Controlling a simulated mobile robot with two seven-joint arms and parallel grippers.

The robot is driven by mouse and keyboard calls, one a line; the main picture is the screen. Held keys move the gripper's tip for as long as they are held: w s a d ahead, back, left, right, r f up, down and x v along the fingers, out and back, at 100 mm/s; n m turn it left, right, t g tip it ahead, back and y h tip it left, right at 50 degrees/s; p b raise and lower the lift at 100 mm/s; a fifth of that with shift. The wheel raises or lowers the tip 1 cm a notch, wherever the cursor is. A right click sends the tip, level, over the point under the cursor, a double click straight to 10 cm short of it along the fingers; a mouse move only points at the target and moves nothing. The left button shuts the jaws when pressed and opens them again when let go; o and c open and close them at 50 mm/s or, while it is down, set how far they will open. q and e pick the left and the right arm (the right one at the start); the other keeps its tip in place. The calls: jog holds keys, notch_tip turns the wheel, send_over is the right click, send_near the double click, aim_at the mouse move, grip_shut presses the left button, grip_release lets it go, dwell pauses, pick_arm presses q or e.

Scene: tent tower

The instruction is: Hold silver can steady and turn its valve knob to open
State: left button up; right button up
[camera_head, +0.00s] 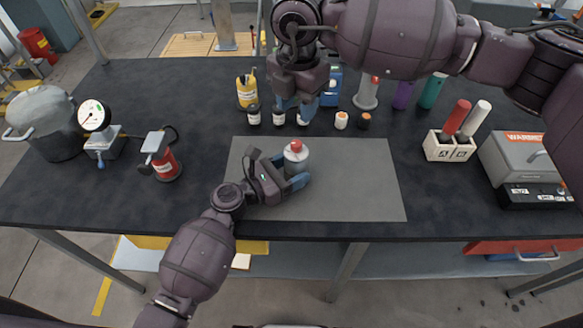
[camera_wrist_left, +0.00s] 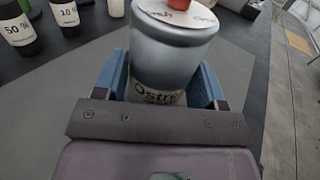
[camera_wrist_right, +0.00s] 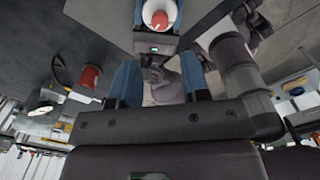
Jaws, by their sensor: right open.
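The silver can (camera_head: 297,162) stands upright on the grey mat (camera_head: 365,185), with its red valve knob (camera_head: 296,146) on top. It also shows in the left wrist view (camera_wrist_left: 170,60), where the knob (camera_wrist_left: 180,3) is cut off by the top edge. My left gripper (camera_head: 293,182) is around the can from the front left, with its blue fingers against both sides. My right gripper (camera_head: 296,110) is open and empty, pointing down behind the can. In the right wrist view the knob (camera_wrist_right: 160,20) shows ahead of the open fingers, apart from them.
Small labelled bottles (camera_head: 278,117), a yellow bottle (camera_head: 246,92) and orange-capped jars (camera_head: 341,120) stand behind the mat. A red canister (camera_head: 165,164) and a gauge (camera_head: 94,117) are at left. A wooden A/B holder (camera_head: 450,147) is at right. The mat's right half is clear.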

aim_at(297, 143)
pick_arm(q)
jog(key=c, duration=0.7)
jog(key=shift+c, duration=0.6)
pick_arm(e)
jog(key=shift+o, duration=0.9)
jog(key=shift+s+d+r+n, duration=0.1)
jog(key=shift+r+n, duration=0.6)
jog(key=shift+r, duration=0.05)
jog(key=shift+n, duration=0.4)
notch_tip(297, 143, down, 11)
jog(key=shift+f, duration=0.15)
jog(key=c, duration=0.9)
